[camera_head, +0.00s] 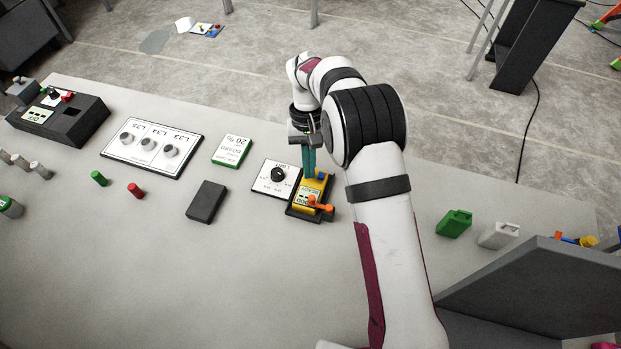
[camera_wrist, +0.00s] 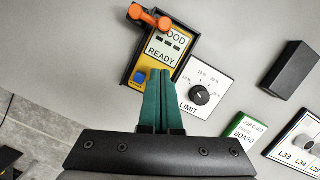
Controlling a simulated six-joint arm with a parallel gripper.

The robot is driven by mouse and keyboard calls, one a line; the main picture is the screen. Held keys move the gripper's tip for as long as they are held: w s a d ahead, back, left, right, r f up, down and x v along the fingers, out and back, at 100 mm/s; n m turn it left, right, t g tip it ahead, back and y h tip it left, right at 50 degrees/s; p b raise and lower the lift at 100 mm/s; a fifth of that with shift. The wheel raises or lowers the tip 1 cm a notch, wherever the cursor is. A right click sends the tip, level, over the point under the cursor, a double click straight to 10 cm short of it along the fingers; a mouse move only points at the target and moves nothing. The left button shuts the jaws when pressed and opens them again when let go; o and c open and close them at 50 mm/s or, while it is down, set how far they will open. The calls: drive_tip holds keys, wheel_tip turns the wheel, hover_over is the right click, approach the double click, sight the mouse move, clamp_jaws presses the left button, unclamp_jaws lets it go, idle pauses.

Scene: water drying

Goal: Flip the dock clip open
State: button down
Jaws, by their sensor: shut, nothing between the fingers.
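The dock (camera_head: 297,212) is a black tray holding a yellow device (camera_head: 311,188) with a screen reading "READY". In the wrist view the yellow device (camera_wrist: 180,55) shows its screen and a blue button. An orange clip (camera_head: 320,206) lies across the device's near end; in the wrist view the orange clip (camera_wrist: 149,17) shows at the top, crossing the device's edge. My gripper (camera_head: 309,176) points down at the far end of the device, its green fingers together. In the wrist view my gripper's fingertips (camera_wrist: 161,74) overlap the device beside the blue button, apart from the clip. Contact cannot be told.
A "LIMIT" dial panel (camera_head: 275,179) stands directly left of the dock. A black box (camera_head: 206,202), a green job card (camera_head: 231,151) and a three-knob panel (camera_head: 151,147) lie further left. The table in front is clear.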

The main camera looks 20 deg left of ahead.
drive_tip(key=shift+s+d+r, duration=0.1)
drive_tip(key=shift+s+d, duration=0.15)
drive_tip(key=shift+s, duration=0.35)
drive_tip(key=shift+s+d+r, duration=0.1)
drive_tip(key=shift+s+d, duration=0.1)
drive_tip(key=shift+s, duration=0.4)
drive_tip(key=shift+s+d, duration=0.25)
drive_tip(key=shift+s, duration=0.35)
